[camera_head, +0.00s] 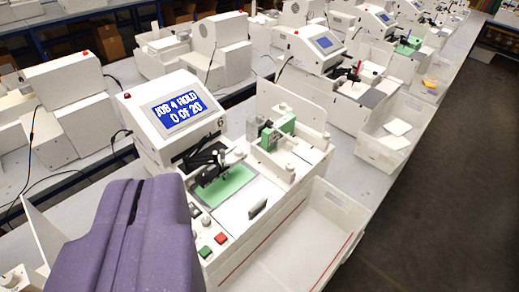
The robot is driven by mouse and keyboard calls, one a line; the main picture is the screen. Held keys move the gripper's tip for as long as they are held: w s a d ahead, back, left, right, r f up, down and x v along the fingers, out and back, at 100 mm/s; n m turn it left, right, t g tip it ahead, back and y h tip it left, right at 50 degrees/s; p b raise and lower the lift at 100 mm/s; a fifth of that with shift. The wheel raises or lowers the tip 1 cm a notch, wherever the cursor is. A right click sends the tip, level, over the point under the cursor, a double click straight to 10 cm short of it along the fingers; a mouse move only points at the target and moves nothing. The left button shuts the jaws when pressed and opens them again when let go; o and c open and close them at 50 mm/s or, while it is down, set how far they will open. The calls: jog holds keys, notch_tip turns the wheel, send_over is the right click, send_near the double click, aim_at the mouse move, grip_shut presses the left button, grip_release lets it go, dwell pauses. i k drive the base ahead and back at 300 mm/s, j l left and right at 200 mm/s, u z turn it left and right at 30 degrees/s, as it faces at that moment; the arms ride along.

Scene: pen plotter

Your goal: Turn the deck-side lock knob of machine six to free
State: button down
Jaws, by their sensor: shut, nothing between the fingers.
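A white pen plotter (175,112) stands in the middle; its blue screen (183,112) reads "JOB 4 HOLD 0 OF 20". A white round knob (290,170) stands on the right side of the deck, and a small knob (206,220) at the front left. I cannot tell which is the lock knob or how it is set. My purple gripper (136,192) is shut and empty at the lower left, in front of the plotter, hiding its left part.
A green block (271,138) sits at the deck's back. Red (220,238) and green (206,251) buttons are on the front. An empty white tray (290,245) lies along the right side. Similar machines line the benches behind. Dark floor (445,190) at right is clear.

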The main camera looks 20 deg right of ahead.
aim_at(290, 167)
jog(key=i+l, duration=0.3)
jog(key=l, duration=0.15)
jog(key=i+l, duration=0.3)
jog(key=l, duration=0.15)
jog(key=i+l, duration=0.3)
jog(key=l, duration=0.15)
